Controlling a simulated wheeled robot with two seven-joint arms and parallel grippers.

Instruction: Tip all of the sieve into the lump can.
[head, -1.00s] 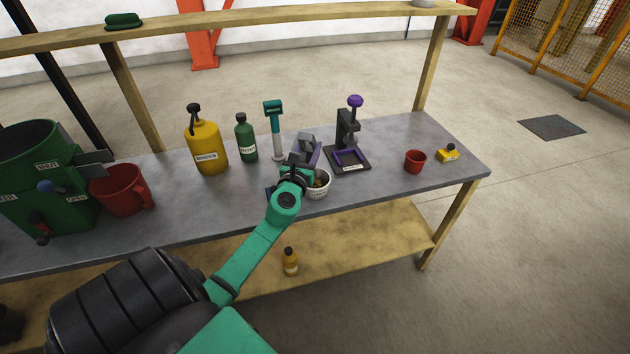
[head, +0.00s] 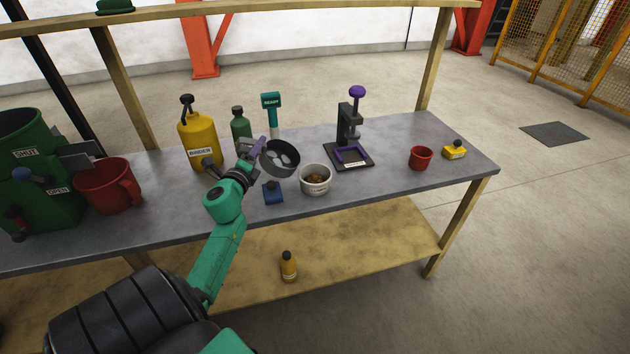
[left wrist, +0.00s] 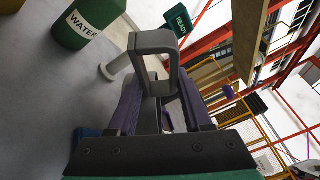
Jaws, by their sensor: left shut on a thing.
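The sieve (head: 281,159) is a dark round pan, held above the table just left of and behind the lump can. Its inside faces the head camera and shows light grey patches; I see no lumps in it. The lump can (head: 316,187) is a small whitish labelled tub standing upright, with brown lumps inside. My left gripper (head: 254,153) is shut on the sieve's handle. In the left wrist view, the purple fingers (left wrist: 160,100) close around the grey looped handle (left wrist: 153,42); the pan itself is not clearly visible there. My right gripper is not in view.
A blue block-like thing (head: 272,193) stands left of the can. Behind are a yellow bottle (head: 199,140), a green bottle (head: 241,125) and a teal-topped stand (head: 271,101). The press (head: 348,140) is right, with a red cup (head: 420,158) beyond. A red mug (head: 108,187) stands left.

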